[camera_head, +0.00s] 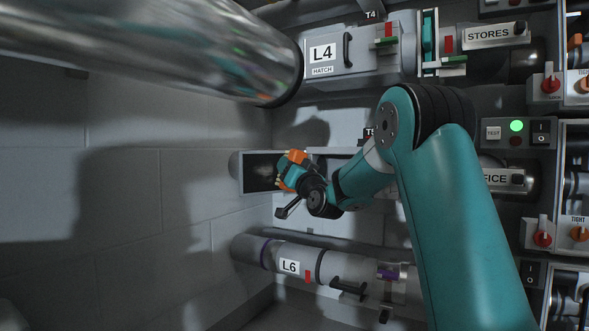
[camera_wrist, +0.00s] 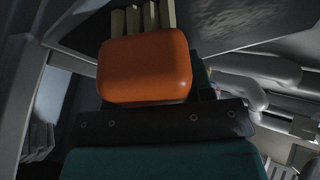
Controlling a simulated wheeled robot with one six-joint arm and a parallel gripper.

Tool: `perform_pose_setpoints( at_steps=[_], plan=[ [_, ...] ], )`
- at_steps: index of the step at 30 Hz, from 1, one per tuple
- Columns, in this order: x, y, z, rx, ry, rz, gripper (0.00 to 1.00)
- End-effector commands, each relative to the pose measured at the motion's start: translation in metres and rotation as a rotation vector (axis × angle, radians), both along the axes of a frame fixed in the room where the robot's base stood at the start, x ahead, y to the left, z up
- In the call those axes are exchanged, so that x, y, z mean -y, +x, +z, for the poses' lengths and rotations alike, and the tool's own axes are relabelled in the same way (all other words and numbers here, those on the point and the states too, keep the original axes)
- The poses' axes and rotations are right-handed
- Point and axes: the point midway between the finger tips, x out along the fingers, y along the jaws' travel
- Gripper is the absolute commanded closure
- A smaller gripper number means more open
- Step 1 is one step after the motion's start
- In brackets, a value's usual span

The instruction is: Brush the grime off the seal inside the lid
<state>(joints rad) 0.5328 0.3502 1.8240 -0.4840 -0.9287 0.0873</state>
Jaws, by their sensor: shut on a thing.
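My gripper (camera_head: 289,176) is shut on a brush with an orange body (camera_head: 296,157) and cream bristles. In the wrist view the orange body (camera_wrist: 145,70) fills the middle, its bristles (camera_wrist: 143,18) pointing away towards a dark panel. The open lid (camera_head: 246,172) stands at the left of the middle tube, its dark inner face framed by a pale rim. A pale grey smear of grime (camera_head: 264,171) shows on that face, just left of the brush; it also shows in the wrist view (camera_wrist: 250,24). Whether the bristles touch the face cannot be told.
A tube section marked L4 (camera_head: 340,52) is above and one marked L6 (camera_head: 289,266) below. A large shiny pipe (camera_head: 160,45) crosses the upper left. Control panels with knobs and a green light (camera_head: 516,126) line the right. A pale block wall (camera_head: 120,190) is at left.

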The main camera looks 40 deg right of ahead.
Motion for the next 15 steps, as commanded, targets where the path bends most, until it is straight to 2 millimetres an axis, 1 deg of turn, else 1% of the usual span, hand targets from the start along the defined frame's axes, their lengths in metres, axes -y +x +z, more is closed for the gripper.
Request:
perform_pose_setpoints(
  at_steps=[1,5,12,15],
  plan=[
    [-0.008,0.001,0.002,0.000,0.001,0.006,0.87],
    [-0.019,0.001,0.003,0.001,0.002,0.006,0.87],
    [-0.027,0.001,0.002,0.002,0.001,0.002,0.87],
    [-0.033,0.002,0.003,0.001,0.002,0.004,0.87]
  ],
)
